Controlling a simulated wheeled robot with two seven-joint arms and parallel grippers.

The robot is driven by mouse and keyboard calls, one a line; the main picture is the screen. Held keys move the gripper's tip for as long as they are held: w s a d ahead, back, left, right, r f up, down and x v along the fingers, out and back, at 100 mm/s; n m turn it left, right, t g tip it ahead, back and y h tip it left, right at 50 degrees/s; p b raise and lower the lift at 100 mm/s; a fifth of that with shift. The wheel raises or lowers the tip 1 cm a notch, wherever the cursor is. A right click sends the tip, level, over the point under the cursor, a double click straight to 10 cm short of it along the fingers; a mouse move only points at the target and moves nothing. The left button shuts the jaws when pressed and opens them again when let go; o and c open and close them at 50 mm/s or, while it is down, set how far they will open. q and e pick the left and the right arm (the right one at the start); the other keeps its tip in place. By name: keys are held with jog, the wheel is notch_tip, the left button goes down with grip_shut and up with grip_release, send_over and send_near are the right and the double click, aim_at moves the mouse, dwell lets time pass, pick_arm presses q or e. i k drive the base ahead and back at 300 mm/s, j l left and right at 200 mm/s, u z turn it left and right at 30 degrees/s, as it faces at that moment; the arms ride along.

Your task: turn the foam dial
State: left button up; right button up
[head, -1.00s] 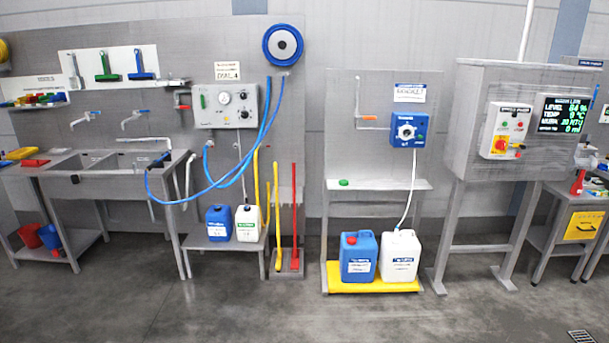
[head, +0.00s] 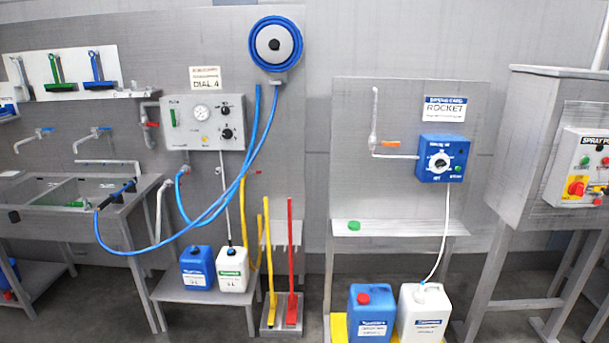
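The foam panel (head: 180,135) is a grey box on the wall left of centre. It carries a round gauge (head: 201,112) and two black knobs, an upper knob (head: 226,111) and a lower knob (head: 227,134). A sign (head: 206,79) above the panel reads "DIAL 4". I cannot read the knob settings or tell which knob is the foam dial. A blue dosing box (head: 441,160) with a white-and-black dial (head: 439,161) hangs at right under a sign reading "ROCKET" (head: 444,109). Neither of my grippers shows in the head view.
A blue hose (head: 140,252) loops from the reel (head: 275,45) past the panel to the sink (head: 60,205). A low shelf (head: 205,290) with blue and white canisters stands below the panel. Yellow and red handled tools (head: 291,250) stand to its right.

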aim_at(227, 133)
jog(key=i, duration=1)
jog(key=i+z, duration=0.1)
jog(key=i, duration=0.95)
jog(key=i+j, duration=0.2)
jog(key=i, duration=0.8)
